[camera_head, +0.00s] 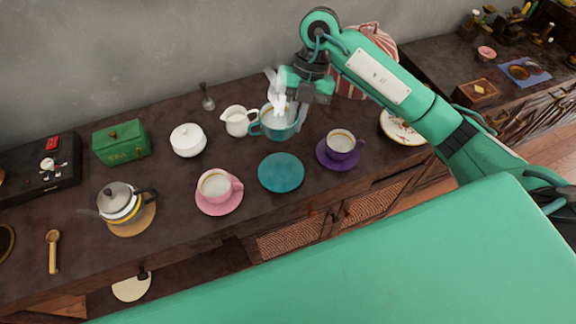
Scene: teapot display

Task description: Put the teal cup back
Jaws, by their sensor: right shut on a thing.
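The teal cup (271,132) is upright at the back of the sideboard, beyond the teal saucer and just right of the white creamer. My right gripper (298,108) comes down from above and is shut on the cup at its right side. The exact grip and any gap under the cup are hard to see. The round teal saucer (281,173) lies bare in front of the cup, near the middle of the sideboard. My left gripper is not in view.
The purple cup (341,142) on its saucer stands right of the teal saucer, and the pink cup (214,186) stands left. The white creamer (236,121) is close beside the teal cup. A sugar bowl (187,140), green box (121,143) and teapot (119,203) are farther left.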

